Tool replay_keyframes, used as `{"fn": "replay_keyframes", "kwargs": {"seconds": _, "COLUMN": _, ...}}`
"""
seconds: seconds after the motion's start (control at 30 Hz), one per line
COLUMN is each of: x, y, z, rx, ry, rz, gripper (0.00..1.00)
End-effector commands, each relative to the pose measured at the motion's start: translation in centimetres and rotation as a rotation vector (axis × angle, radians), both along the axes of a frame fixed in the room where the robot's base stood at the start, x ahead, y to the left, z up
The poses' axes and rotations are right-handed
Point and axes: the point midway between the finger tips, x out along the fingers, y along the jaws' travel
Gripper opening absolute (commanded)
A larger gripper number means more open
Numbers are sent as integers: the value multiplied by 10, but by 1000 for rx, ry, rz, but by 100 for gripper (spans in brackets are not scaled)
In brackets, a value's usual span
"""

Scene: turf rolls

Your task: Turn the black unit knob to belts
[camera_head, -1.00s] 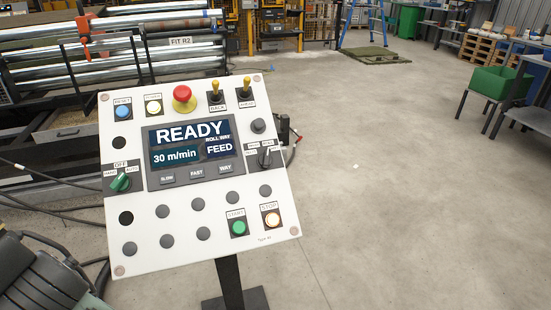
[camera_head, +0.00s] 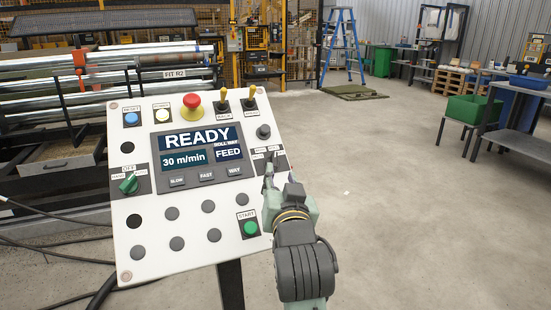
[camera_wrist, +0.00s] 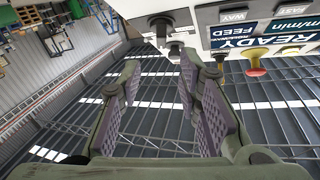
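The black unit knob (camera_head: 268,157) sits on a dark labelled plate at the right edge of the white control panel (camera_head: 190,262), partly hidden by my gripper. Its labels are too small to read. It also shows as a black knob (camera_wrist: 160,22) in the wrist view. My gripper (camera_head: 276,178) is just below and in front of the knob, apart from it as far as I can tell. In the wrist view my gripper (camera_wrist: 160,72) has its two padded fingers spread, with nothing between them. The screen (camera_head: 198,155) reads READY, 30 m/min, FEED.
A grey round button (camera_head: 263,131) is just above the knob. A green START button (camera_head: 251,227) is below; my arm hides the panel's lower right corner. A red emergency button (camera_head: 192,103) and yellow-tipped toggles (camera_head: 252,92) are along the top. Open floor lies to the right.

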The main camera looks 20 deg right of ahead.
Motion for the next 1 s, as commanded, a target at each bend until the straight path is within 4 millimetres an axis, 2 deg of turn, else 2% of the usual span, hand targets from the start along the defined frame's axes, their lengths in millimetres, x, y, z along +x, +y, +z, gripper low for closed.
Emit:
{"fn": "replay_keyframes", "kwargs": {"seconds": 0.1, "x": 16, "y": -3, "z": 6, "rx": 3, "ry": 5, "rz": 0, "gripper": 32}}
{"fn": "replay_keyframes", "kwargs": {"seconds": 0.3, "x": 57, "y": -13, "z": 1, "rx": -1, "ry": 2, "rz": 1, "gripper": 32}}
{"fn": "replay_keyframes", "kwargs": {"seconds": 0.5, "x": 83, "y": -19, "z": 1, "rx": -1, "ry": 1, "rz": 2, "gripper": 32}}
{"fn": "replay_keyframes", "kwargs": {"seconds": 0.67, "x": 92, "y": -21, "z": 1, "rx": -2, "ry": -1, "rz": 2, "gripper": 32}}
{"fn": "replay_keyframes", "kwargs": {"seconds": 0.93, "x": 93, "y": -21, "z": 1, "rx": -3, "ry": -2, "rz": 2, "gripper": 32}}
{"fn": "replay_keyframes", "kwargs": {"seconds": 1.0, "x": 93, "y": -21, "z": 1, "rx": -3, "ry": -2, "rz": 2, "gripper": 27}}
